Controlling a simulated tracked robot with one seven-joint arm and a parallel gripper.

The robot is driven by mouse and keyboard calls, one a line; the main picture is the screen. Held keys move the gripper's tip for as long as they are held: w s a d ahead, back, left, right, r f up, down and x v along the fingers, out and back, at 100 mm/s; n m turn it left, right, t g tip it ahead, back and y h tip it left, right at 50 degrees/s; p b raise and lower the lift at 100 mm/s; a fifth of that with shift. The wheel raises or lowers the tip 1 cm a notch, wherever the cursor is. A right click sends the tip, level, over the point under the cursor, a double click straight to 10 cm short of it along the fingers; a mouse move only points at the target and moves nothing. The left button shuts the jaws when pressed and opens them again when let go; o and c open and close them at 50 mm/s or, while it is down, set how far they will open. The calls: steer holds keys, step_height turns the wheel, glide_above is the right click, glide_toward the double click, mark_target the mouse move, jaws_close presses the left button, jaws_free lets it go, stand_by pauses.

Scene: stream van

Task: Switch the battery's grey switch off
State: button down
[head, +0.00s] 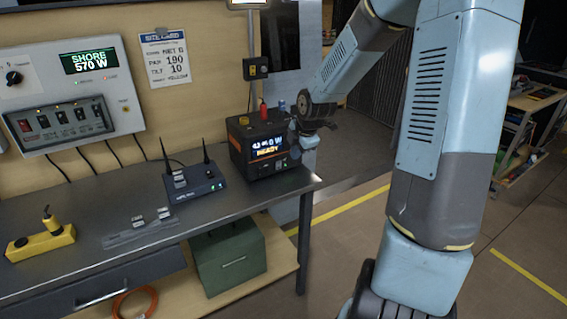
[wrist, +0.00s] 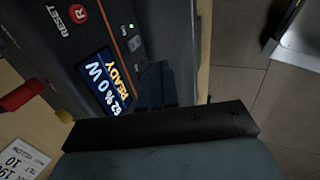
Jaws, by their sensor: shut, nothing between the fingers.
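The battery (head: 258,145) is a black box with an orange stripe at the right end of the workbench. Its display reads "READY" and "0 W" in the wrist view (wrist: 104,82). A small light-grey switch (wrist: 134,43) sits on its front panel beside a lit green light (wrist: 131,27). My gripper (head: 297,151) is at the battery's right front corner. In the wrist view its dark fingers (wrist: 156,88) are together and empty, close to the panel below the switch. I cannot tell whether they touch the battery.
A red "RESET" button (wrist: 77,13) is on the battery, and a red plug (wrist: 22,95) stands up nearby. A router (head: 195,186) with antennas stands left of the battery. A yellow block (head: 40,243) lies on the bench's left. Open floor lies to the right.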

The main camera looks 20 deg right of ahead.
mark_target(279, 165)
steer(key=shift+f, duration=0.15)
steer(key=x, duration=0.9)
steer(key=shift+a+f, duration=0.1)
steer(key=shift+a, duration=0.05)
steer(key=w, duration=0.3)
steer(key=shift+a, duration=0.35)
steer(key=shift+w+a, duration=0.15)
steer(key=shift+w, duration=0.45)
